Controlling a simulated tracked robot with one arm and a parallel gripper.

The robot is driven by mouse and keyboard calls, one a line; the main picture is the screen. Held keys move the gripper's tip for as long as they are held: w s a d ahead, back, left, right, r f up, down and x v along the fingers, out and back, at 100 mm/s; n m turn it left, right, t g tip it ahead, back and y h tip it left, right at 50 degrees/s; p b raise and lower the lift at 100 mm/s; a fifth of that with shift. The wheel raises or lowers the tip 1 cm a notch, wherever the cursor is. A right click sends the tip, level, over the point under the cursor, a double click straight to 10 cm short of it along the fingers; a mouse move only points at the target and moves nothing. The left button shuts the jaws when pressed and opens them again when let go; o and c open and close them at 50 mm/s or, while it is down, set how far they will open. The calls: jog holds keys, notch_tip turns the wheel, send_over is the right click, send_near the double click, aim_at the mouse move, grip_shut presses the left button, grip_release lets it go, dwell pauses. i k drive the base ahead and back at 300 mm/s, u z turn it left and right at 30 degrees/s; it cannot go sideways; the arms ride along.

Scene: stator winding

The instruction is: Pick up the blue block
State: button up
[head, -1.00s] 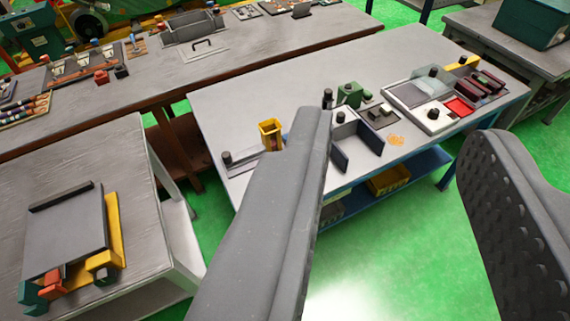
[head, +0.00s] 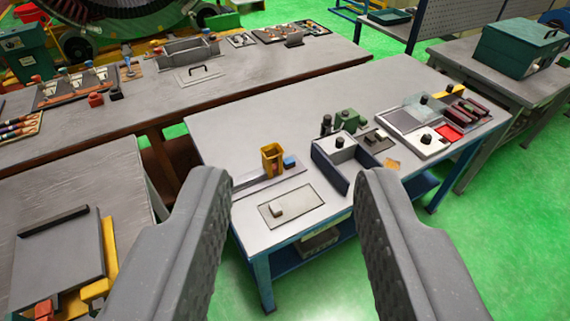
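A small blue block (head: 290,161) stands on the grey-topped table (head: 232,128), just right of a yellow open-topped holder (head: 271,160). My gripper (head: 292,182) is open and empty. Its two grey fingers reach up from the bottom of the view, one on each side. The block shows in the gap between the fingertips, farther away and clear of both.
A flat plate with a small grey block (head: 290,205) lies in front of the holder. A blue-grey open box (head: 335,166) and a green part (head: 350,120) stand to the right. A larger workbench (head: 150,95) runs behind, and another table is at left.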

aim_at(289, 163)
jog(key=u, duration=0.05)
jog(key=i, duration=1)
jog(key=z, duration=0.1)
jog(key=k, duration=0.55)
jog(key=u, duration=0.35)
jog(key=i, duration=1.2)
jog(key=z, duration=0.5)
